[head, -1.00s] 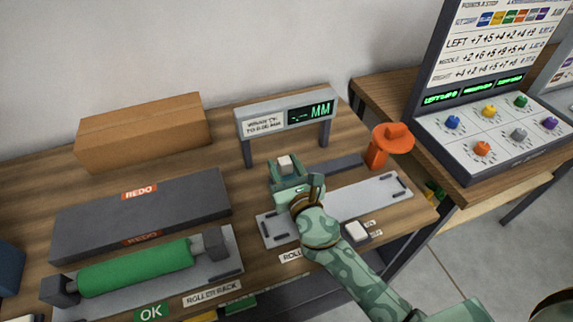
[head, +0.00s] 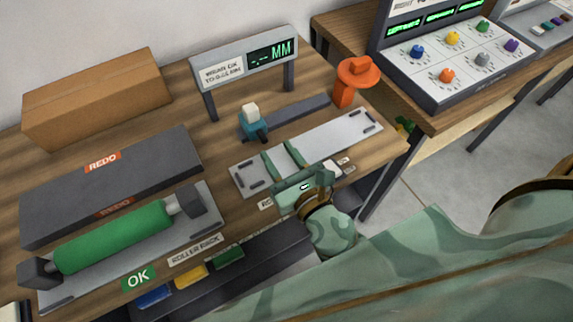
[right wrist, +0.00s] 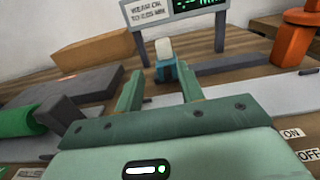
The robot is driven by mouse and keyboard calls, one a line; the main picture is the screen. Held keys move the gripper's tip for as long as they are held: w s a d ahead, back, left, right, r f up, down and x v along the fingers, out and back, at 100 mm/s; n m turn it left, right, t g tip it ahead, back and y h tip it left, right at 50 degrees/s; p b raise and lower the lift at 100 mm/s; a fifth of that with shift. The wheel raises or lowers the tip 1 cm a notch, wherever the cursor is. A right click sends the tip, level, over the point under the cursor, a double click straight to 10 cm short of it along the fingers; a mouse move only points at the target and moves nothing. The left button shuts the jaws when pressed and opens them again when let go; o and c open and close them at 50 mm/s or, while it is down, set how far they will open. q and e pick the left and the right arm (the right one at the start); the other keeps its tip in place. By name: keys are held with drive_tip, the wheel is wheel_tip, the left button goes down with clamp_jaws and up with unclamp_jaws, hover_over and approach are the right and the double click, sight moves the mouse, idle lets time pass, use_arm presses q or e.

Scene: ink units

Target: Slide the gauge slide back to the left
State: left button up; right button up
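The gauge slide (head: 254,127) is a small teal block with a white knob on top. It sits at the left end of a dark rail (head: 302,111), below the gauge display (head: 245,66). The slide also shows in the right wrist view (right wrist: 169,70), beyond and between my fingers. My right gripper (head: 281,156) is open and empty, with its fingers over the light plate on the near side of the slide. The fingers are apart from the slide. My left gripper is not in view.
An orange knob-topped post (head: 347,85) stands near the rail's right end. A light metal plate (head: 338,139) lies in front of the rail. A green roller (head: 113,236) in its rack and a dark box (head: 112,187) are on the left. A control panel (head: 455,62) stands at right.

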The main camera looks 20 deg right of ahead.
drive_tip(key=shift+s+d, duration=0.1)
drive_tip(key=shift+s, duration=1.35)
